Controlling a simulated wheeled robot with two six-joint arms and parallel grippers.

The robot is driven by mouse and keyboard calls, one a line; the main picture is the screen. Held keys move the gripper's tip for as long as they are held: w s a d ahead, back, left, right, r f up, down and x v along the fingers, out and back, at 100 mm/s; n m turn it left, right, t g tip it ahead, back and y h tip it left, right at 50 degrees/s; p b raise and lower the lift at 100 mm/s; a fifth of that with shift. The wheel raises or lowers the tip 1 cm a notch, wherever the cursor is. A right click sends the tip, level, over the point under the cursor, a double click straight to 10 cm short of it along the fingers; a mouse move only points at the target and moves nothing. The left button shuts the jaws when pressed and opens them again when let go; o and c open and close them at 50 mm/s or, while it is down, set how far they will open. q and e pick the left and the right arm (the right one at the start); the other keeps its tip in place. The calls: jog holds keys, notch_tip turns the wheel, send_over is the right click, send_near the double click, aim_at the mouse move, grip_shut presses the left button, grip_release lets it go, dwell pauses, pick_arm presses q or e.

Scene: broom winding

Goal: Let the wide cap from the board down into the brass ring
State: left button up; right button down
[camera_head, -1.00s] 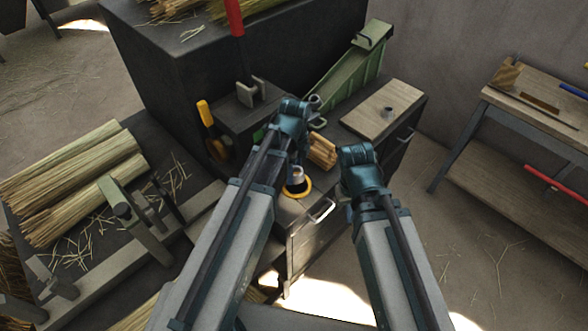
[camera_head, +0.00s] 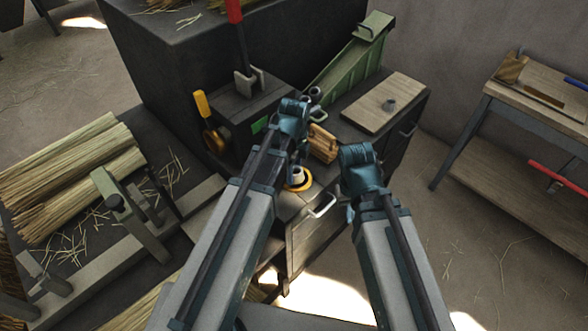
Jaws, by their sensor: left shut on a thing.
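The brass ring (camera_head: 306,184) lies on the dark bench top near the front edge, above the drawer handle. A pale, short round piece (camera_head: 296,176), which I take for the wide cap, is at the ring's opening. My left gripper (camera_head: 298,163) points down over the ring and is shut on this cap; the fingers are partly hidden by my arm. I cannot tell whether the cap rests in the ring or hangs just above it. The board (camera_head: 372,95) lies behind to the right. My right gripper (camera_head: 349,214) hangs right of the bench, mostly hidden by its wrist.
A wooden block (camera_head: 323,143) sits between my wrists, and a grey cylinder (camera_head: 315,94) stands behind my left one. A green chute (camera_head: 350,72) rises behind. Straw bundles (camera_head: 70,170) lie left.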

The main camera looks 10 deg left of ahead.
pick_arm(q)
jog(key=o, duration=1.4)
notch_tip(320, 180, up, 8)
jog(key=p, duration=0.8)
jog(key=shift+s, duration=0.1)
dwell(0.5)
